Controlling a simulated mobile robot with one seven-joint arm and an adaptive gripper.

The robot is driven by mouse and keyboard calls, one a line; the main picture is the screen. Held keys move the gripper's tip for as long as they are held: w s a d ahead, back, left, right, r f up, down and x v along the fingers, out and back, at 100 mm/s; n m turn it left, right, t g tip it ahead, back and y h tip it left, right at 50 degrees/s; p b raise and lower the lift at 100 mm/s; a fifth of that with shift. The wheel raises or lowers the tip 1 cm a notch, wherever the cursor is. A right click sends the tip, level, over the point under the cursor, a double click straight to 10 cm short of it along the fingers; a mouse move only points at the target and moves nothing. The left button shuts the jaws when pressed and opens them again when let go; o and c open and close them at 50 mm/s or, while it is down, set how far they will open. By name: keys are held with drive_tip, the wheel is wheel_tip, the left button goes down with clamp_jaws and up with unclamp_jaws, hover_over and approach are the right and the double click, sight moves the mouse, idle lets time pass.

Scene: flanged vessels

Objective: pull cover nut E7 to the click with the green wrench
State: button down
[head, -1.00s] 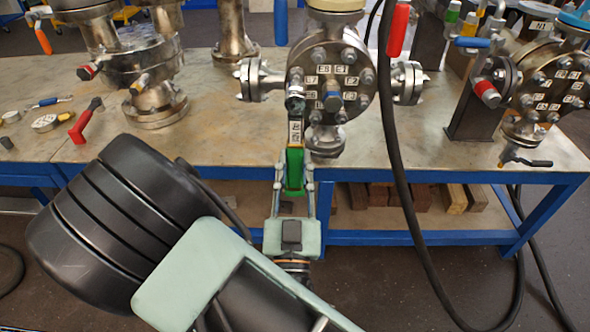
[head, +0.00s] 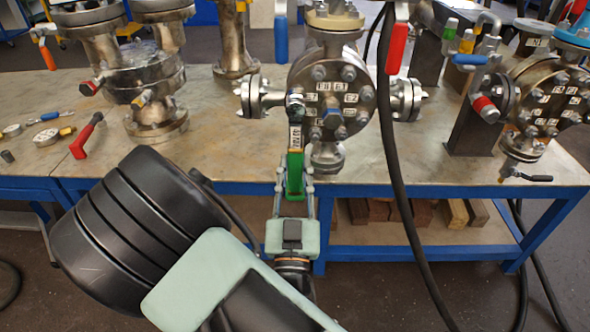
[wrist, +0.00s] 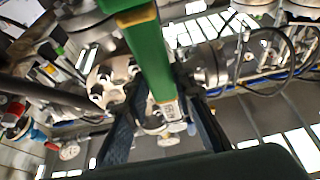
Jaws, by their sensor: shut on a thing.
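The green wrench (head: 295,172) stands nearly upright in front of the vessel, with a metal shank and a label below its head. My gripper (head: 294,190) is shut on its green handle. The handle also fills the top middle of the wrist view (wrist: 150,55), between my dark fingers. The wrench head (head: 295,103) is at the left side of the round bolted cover (head: 345,102), over or against a nut there. The head hides that nut, so its label and exact seating cannot be told. Small white labels on the cover are too blurred to read surely.
A black hose (head: 392,190) hangs just right of the cover. A red-handled lever (head: 397,48) and a blue one (head: 281,38) hang above. Another flanged vessel (head: 150,75) stands left, one more right. A red-handled tool (head: 86,136) lies on the bench (head: 225,150).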

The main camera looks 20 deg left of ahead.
drive_tip(key=shift+w+a, duration=0.25)
drive_tip(key=shift+w, duration=0.7)
drive_tip(key=shift+s+a+m+h+b, duration=0.15)
drive_tip(key=shift+a+m+h+b, duration=0.25)
drive_tip(key=shift+a+m+b, duration=0.35)
drive_tip(key=s+a+r+m+h+b, duration=0.2)
drive_tip(key=s+a+m+h+b, duration=0.2)
drive_tip(key=m, duration=0.4)
drive_tip(key=shift+s+a+r+b, duration=0.15)
drive_tip(key=shift+s+b, duration=0.6)
drive_tip(key=shift+s, duration=0.5)
